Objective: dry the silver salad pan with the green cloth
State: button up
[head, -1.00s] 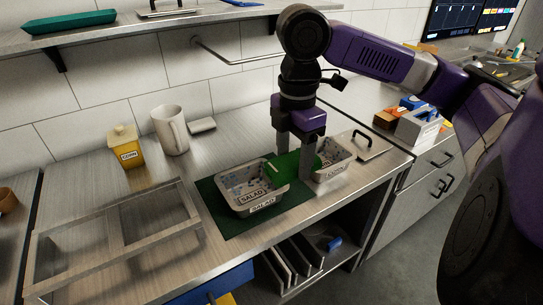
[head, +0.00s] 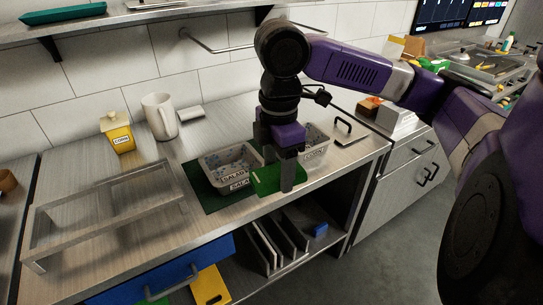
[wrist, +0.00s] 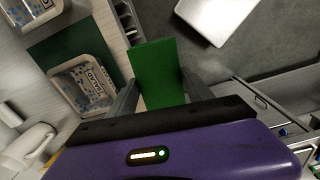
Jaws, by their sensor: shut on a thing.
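The silver salad pan (head: 231,178) rests on a dark green mat (head: 207,196) on the steel counter. Blue drop-like spots show inside it, and it carries SALAD labels. The wrist view also shows the pan (wrist: 84,88). My gripper (head: 277,180) is shut on the green cloth (head: 268,184), just right of the pan and near the counter's front edge. In the wrist view the cloth (wrist: 158,72) spreads flat between the fingers, apart from the pan in that picture. Whether its lower edge touches anything is hidden.
A silver corn pan (head: 318,148) stands behind my gripper. An open blue drawer (head: 170,275) is below.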

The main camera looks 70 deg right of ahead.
jog(key=w+a+f+m, duration=0.4)
jog(key=w+a+f, duration=0.5)
jog(key=a, duration=0.3)
jog(key=w+a+f+m, duration=0.5)
jog(key=w+a+f, duration=0.3)
jog(key=a+f, duration=0.4)
jog(key=shift+w+f, duration=0.15)
jog(key=shift+w, duration=0.25)
